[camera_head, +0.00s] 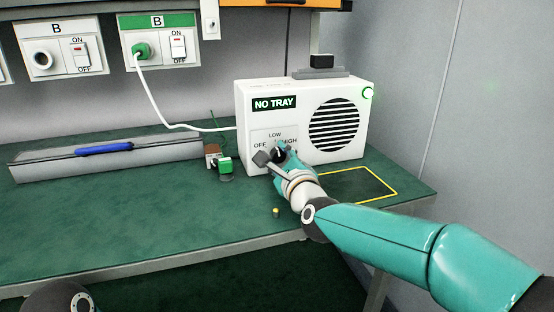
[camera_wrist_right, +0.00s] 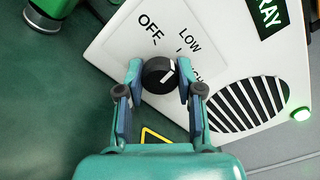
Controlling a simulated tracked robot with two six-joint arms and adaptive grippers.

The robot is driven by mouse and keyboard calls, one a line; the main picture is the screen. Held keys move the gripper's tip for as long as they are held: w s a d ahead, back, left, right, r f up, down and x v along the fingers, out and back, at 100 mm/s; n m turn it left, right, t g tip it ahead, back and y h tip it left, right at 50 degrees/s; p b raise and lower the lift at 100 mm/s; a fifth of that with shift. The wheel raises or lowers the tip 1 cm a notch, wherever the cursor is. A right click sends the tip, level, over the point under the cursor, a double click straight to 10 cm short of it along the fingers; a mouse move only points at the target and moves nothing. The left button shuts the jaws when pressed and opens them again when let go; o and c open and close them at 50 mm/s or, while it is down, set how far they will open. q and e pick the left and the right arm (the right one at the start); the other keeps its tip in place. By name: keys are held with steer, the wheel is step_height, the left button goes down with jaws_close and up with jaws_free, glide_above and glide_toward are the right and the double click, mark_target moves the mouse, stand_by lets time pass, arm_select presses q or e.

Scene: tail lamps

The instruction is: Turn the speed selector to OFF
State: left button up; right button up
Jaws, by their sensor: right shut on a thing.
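The speed selector is a round black knob with a white pointer line, on the front of a white box (camera_head: 303,112) labelled NO TRAY. It shows in the right wrist view (camera_wrist_right: 158,76), with OFF, LOW and a partly hidden HIGH printed around it. The pointer slants up and right in that view, towards the LOW and HIGH side, away from OFF; the exact mark is unclear. My right gripper (camera_head: 276,156) is shut on the knob, one finger on each side, as the right wrist view (camera_wrist_right: 160,84) shows. My left gripper is out of view.
A small green-topped item (camera_head: 225,165) stands left of the box. A white cable (camera_head: 152,95) runs from a wall socket to the box. A yellow outline (camera_head: 378,178) marks bare bench at right.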

steer(key=n, duration=0.4)
steer(key=shift+a+f, duration=0.1)
steer(key=shift+f, duration=0.25)
steer(key=n, duration=0.6)
steer(key=shift+f, duration=0.1)
steer(key=o, duration=1.2)
steer(key=shift+r, duration=0.25)
steer(key=shift+s+d+r, duration=0.1)
steer(key=shift+s+d, duration=0.15)
steer(key=shift+s, duration=0.25)
steer(key=v, duration=1.1)
